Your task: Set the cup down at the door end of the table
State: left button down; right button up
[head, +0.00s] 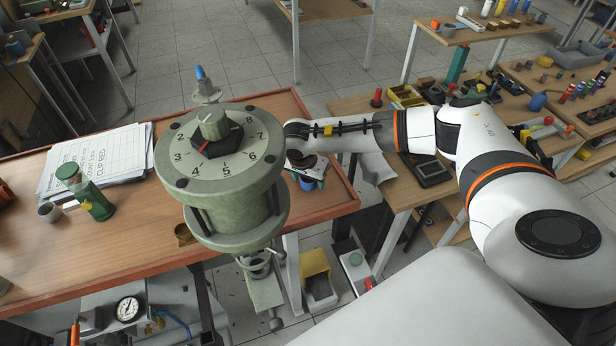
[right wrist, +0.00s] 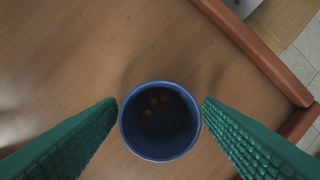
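The cup (right wrist: 160,122) is round and blue, seen from above in the right wrist view, with a few small orange-brown spots inside. In the head view the gripper (head: 306,170) is partly hidden behind the dial device, over the right end of the red-brown table (head: 140,258); a bit of blue (head: 308,184) shows there. Whether the cup's base touches the table cannot be told. My left gripper is not in view.
A large green dial device (head: 222,185) stands by the table's right part. Papers (head: 95,165), a green bottle (head: 88,195) and a small grey cup (head: 49,212) lie to the left. A raised edge (right wrist: 262,55) borders the table. The wood around the blue cup is bare.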

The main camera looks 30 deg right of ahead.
jog(key=shift+r, duration=0.15)
jog(key=b+v, duration=0.3)
jog(key=v, duration=0.9)
jog(key=shift+d, duration=0.1)
